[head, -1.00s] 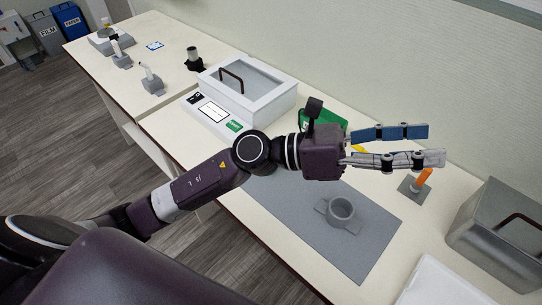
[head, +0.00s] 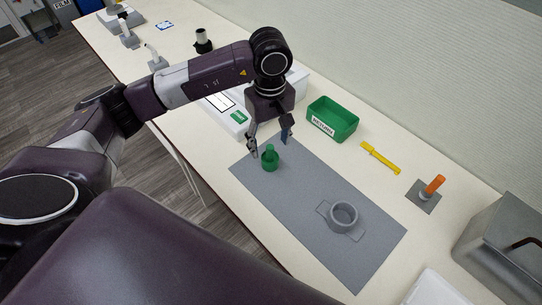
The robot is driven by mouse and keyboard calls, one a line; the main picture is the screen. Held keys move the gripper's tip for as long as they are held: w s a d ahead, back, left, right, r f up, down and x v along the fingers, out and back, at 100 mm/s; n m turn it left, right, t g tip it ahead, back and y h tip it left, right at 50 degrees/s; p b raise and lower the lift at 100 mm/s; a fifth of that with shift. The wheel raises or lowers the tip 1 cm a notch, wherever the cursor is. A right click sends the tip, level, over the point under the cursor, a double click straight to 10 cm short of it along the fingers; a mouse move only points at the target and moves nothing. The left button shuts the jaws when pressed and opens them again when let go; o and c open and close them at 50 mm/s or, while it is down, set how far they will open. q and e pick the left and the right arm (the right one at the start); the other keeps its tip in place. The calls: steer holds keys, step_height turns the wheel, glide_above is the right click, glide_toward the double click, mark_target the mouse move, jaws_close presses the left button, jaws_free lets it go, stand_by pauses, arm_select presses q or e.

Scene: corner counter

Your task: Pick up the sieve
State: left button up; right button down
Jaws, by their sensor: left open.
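A small green cup-like piece with an upright knob (head: 270,160) stands on the grey mat (head: 300,190), near its far left end. A grey round cup with two flat side tabs (head: 343,215) sits on the mat's right half. I cannot tell for sure which of them is the sieve. My left gripper (head: 270,149) points down at the green piece with its fingers open. One finger shows on each side of the green piece's top, apart from it as far as I can see. My right gripper is out of view.
A green RETURN bin (head: 332,119), a yellow tool (head: 380,157) and an orange-handled piece on a grey base (head: 430,192) lie behind the mat. A grey metal box (head: 505,245) stands at the right. A white machine (head: 228,118) is partly behind my arm.

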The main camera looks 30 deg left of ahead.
mark_target(270, 154)
arm_select(q)
step_height(270, 154, down, 5)
steer(key=p, duration=0.2)
steer(key=shift+w+f+p, duration=0.15)
steer(key=shift+f+p, duration=0.05)
steer(key=shift+p, duration=0.15)
steer(key=shift+f, duration=0.3)
steer(key=shift+c, duration=0.7)
steer(key=c, duration=0.9)
steer(key=shift+o, duration=0.2)
